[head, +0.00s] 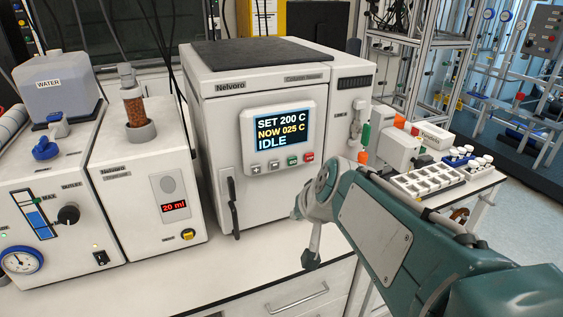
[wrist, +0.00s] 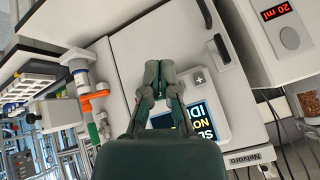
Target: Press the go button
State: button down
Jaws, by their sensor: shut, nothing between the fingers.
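The white oven-like unit (head: 240,110) has a control panel whose screen (head: 282,128) reads SET 200 C, NOW 025 C, IDLE. Below the screen is a row of buttons: plus and minus at left, then a green button (head: 292,160), then a red button (head: 309,158). I cannot read a label on the green one. My gripper (head: 311,261) hangs low at the right, in front of the unit and below the panel in the picture. In the wrist view my gripper (wrist: 160,72) is shut and empty. Its fingers cover part of the button row; the plus button (wrist: 198,79) shows beside them.
A door handle (head: 232,207) sticks out of the unit below the panel. A dispenser (head: 150,200) reading 20 ml and a water unit (head: 45,200) stand at left. A tray of vials (head: 428,182) is at right. The bench (head: 200,272) in front is clear.

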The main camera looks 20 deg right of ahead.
aim_at(292, 161)
jog(key=w+d+m+t+h, duration=0.1)
jog(key=w+d+m, duration=0.2)
jog(key=w+d, duration=0.4)
jog(key=shift+d+f+m, duration=0.3)
jog(key=shift+d+m, duration=0.1)
jog(key=shift+d, duration=0.05)
jog(key=shift+w, duration=0.1)
jog(key=shift+w, duration=0.15)
jog(key=w, duration=0.8)
jog(key=shift+w+a, duration=0.15)
jog(key=shift+w, duration=0.15)
jog(key=shift+w, duration=0.1)
dwell(0.6)
jog(key=shift+w, duration=0.25)
